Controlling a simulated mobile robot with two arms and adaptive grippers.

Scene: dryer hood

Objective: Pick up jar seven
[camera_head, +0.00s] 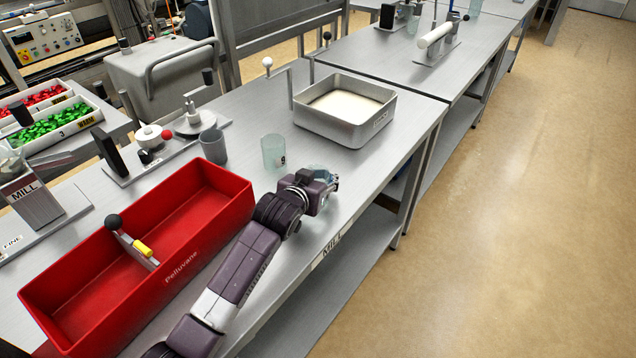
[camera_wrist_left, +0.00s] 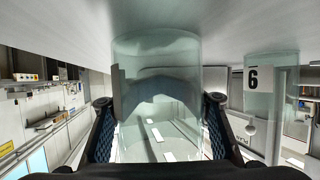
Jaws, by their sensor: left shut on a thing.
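My left gripper (camera_head: 325,183) is shut on a clear glass jar (camera_wrist_left: 158,95), which stands between its two fingers in the left wrist view. In the head view the gripper hides most of this jar and only a bit of glass shows. No number shows on the held jar, so I cannot tell if it is jar seven. Its end meets or nearly meets the table surface; I cannot tell if it is lifted. A second clear jar (camera_head: 272,152) stands just behind, apart from the gripper. Its label reads 9 in the head view and appears inverted in the wrist view (camera_wrist_left: 258,78).
A large red bin (camera_head: 215,185) with a black-knobbed lever lies left of my arm. A metal tray of pale powder (camera_head: 345,130) stands beyond the jars. A grey cup (camera_head: 213,147) stands behind the bin. The table's front edge is close on the right.

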